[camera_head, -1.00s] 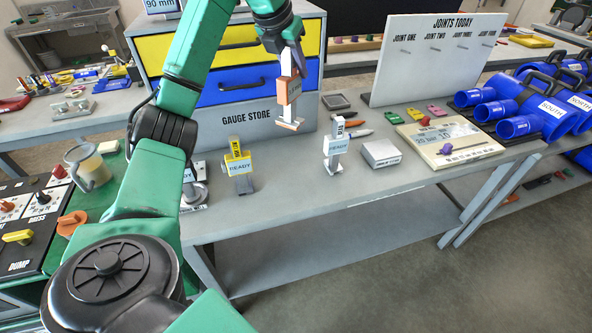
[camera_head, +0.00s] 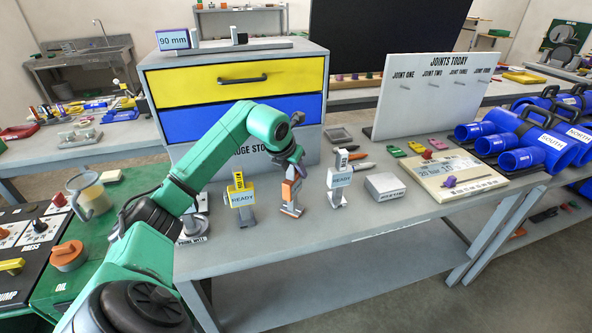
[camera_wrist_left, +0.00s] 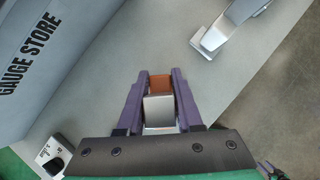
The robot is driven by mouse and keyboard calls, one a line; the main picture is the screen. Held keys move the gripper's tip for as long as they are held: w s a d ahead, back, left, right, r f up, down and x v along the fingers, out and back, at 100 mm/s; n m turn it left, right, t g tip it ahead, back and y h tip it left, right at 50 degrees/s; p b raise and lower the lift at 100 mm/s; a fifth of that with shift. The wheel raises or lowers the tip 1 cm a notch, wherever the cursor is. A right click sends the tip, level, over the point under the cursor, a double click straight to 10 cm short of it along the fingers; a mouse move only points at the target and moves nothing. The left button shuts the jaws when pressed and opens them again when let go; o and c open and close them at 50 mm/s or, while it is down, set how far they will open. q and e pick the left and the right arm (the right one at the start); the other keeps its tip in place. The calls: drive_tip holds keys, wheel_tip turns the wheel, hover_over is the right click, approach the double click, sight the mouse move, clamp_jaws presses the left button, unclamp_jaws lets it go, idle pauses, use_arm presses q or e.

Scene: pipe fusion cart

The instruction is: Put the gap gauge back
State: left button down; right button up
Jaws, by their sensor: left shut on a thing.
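My left gripper (camera_head: 296,172) is shut on an orange and silver gauge (camera_head: 289,190).
A small grey box (camera_head: 385,187) and a cream board (camera_head: 463,176) lie to the right on the bench (camera_head: 350,222). The front bench strip is clear.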

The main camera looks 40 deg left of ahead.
use_arm(q)
drive_tip(key=c, duration=0.6)
unclamp_jaws()
drive_tip(key=shift+o, duration=0.2)
drive_tip(key=shift+s+r, duration=0.15)
drive_tip(key=shift+r, duration=0.2)
drive_tip(key=b+v, duration=0.1)
drive_tip(key=v, duration=1)
drive_tip(key=shift+r, duration=0.15)
drive_tip(key=shift+d, duration=0.1)
